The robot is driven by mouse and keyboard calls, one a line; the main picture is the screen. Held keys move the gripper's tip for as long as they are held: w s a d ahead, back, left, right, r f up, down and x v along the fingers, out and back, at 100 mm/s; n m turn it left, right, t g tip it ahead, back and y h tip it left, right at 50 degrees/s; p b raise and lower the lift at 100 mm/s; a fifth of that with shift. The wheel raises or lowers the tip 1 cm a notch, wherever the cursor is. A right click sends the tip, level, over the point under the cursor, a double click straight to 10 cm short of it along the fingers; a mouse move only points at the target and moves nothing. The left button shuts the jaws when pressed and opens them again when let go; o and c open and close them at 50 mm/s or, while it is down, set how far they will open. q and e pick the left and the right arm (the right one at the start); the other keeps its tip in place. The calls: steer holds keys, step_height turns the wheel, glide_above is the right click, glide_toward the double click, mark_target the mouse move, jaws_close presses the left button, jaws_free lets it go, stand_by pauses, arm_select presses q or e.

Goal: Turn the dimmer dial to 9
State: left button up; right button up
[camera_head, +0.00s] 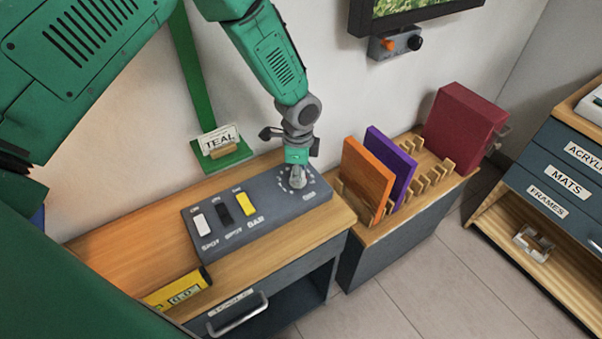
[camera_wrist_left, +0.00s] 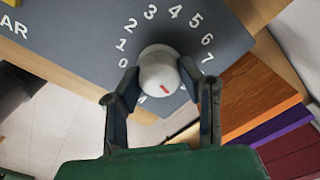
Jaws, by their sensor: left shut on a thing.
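The dimmer dial (camera_wrist_left: 158,70) is a pale round knob with a short red mark. It sits on a dark grey panel (camera_head: 235,232) on the wooden bench. White numbers ring it; 0 to 7 read clearly in the wrist view. The red mark lies on the dial's lower part in that view and slants to the lower right. The figures beyond 7 are largely hidden by a finger or too small to read. My left gripper (camera_head: 296,178) reaches down onto the dial, its two fingers (camera_wrist_left: 160,88) closed on opposite sides of it. My right gripper is not in view.
White, black and yellow (camera_head: 246,204) switches stand on the panel's left half. A yellow device (camera_head: 178,290) lies at the bench's front. Right of the bench, a rack holds orange (camera_head: 367,180) and purple (camera_head: 391,165) boards beside a maroon box (camera_head: 464,130). A green TEAL stand (camera_head: 222,155) is behind.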

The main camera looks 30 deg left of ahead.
arm_select(q)
steer(key=shift+a, duration=0.25)
steer(key=o, duration=1.1)
steer(key=shift+c, duration=0.2)
steer(key=shift+o, duration=0.3)
steer(key=shift+a, duration=0.1)
step_height(320, 180, up, 12)
steer(key=shift+a, duration=0.15)
steer(key=shift+f, duration=0.1)
